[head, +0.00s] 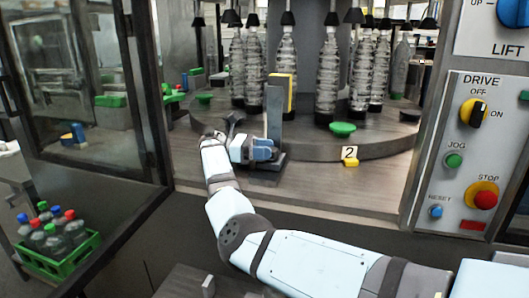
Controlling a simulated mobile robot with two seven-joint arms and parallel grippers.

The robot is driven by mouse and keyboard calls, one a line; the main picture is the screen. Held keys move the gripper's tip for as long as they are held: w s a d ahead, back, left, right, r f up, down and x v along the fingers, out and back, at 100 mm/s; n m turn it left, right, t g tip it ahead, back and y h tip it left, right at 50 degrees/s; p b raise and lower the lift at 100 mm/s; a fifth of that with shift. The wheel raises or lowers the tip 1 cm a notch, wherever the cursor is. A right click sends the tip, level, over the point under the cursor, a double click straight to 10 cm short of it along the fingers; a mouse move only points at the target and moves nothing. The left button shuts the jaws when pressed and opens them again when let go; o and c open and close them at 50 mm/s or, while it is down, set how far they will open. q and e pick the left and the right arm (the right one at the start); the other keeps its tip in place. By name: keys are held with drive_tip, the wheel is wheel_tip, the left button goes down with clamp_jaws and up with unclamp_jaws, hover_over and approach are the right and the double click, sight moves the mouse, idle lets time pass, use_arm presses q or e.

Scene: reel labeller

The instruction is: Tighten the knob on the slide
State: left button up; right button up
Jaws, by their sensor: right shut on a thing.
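The slide (274,132) is a dark upright post on a dark base, with a yellow block at its top, standing at the front of the machine deck. My right gripper (257,150) is at the post's lower part, coming from the left, low above the base. It is shut on the knob, which is mostly hidden by the gripper and blue parts there. A dark lobed piece (234,119) sticks up just behind the gripper. I cannot tell whether it belongs to the slide. My left gripper is not in view.
Clear bottles (327,75) stand on the round carousel (390,138) behind the slide. A yellow marker "2" (350,155) lies to the right. A control panel (466,155) stands at right, an open glass door at left. A green crate (62,262) of bottles is at lower left.

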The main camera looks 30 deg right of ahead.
drive_tip(key=o, duration=0.9)
drive_tip(key=shift+r, duration=0.1)
